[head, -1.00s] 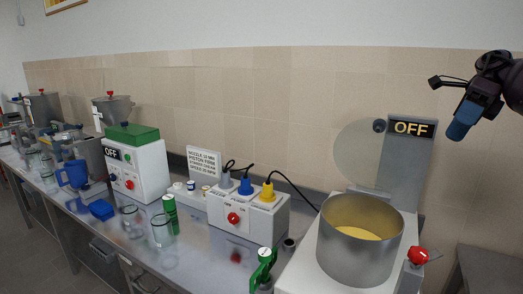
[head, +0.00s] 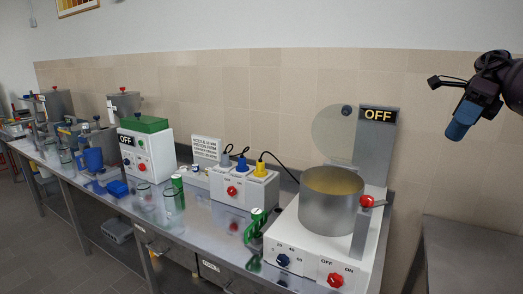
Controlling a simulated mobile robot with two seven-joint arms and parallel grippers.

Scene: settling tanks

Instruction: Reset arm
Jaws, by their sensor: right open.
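My right gripper (head: 462,119) is at the upper right of the head view, raised in front of the tiled wall. It is empty and touches nothing. Its jaws are open, with a blue part at the lower end. It is to the right of the grey OFF panel (head: 377,127) and higher than the steel pot (head: 328,210). My left gripper is not in view.
A steel bench (head: 205,222) runs along the wall. It bears a white machine with the pot, a socket box (head: 241,188) with plugs, glass jars, a green-lidded box (head: 147,153) and a blue jug (head: 91,161). A lower steel table (head: 468,255) stands at right.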

